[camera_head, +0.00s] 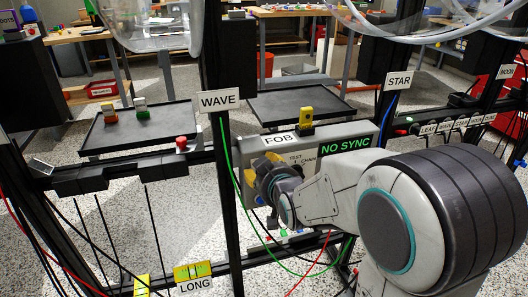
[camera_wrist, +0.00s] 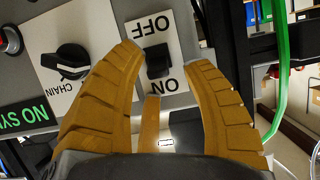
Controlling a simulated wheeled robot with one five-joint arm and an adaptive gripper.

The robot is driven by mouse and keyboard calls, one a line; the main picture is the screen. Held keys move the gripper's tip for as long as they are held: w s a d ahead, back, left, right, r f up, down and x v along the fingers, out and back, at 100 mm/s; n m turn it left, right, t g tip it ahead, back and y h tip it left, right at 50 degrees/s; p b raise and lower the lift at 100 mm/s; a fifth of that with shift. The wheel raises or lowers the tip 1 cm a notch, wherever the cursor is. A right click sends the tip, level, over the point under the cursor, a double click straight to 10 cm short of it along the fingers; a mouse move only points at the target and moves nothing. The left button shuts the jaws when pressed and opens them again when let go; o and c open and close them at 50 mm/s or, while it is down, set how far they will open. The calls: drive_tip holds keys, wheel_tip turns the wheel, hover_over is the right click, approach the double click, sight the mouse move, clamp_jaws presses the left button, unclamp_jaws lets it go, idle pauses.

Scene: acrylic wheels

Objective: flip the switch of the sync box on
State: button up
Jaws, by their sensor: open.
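The grey sync box (camera_head: 366,131) carries a FOB label and a screen (camera_head: 345,145) with green NO SYNC text. In the wrist view its black switch (camera_wrist: 158,60) sits on a white plate between upside-down OFF and ON labels. I cannot tell its position for sure. In the head view my gripper (camera_head: 250,172) is at the box's front left, and my arm hides part of that face.
A black knob (camera_wrist: 68,60) marked CHAIN is beside the switch. The WAVE post (camera_head: 220,140) rises just left of my gripper. A green cable (camera_head: 230,170) hangs close by. A tray with blocks (camera_head: 165,130) is behind.

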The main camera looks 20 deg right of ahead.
sight(264, 142)
wheel_tip(264, 142, up, 8)
drive_tip(key=shift+r, duration=0.2)
idle(0.5)
drive_tip(key=shift+r, duration=0.2)
drive_tip(key=s+r+g+p, duration=0.5)
drive_tip(key=s+r+p, duration=0.5)
drive_tip(key=s+p, duration=0.4)
drive_tip(key=s+r+g+p, duration=0.5)
drive_tip(key=s+r+p, duration=0.4)
drive_tip(key=s+p, duration=0.5)
drive_tip(key=p, duration=0.5)
drive_tip(key=shift+r, duration=0.4)
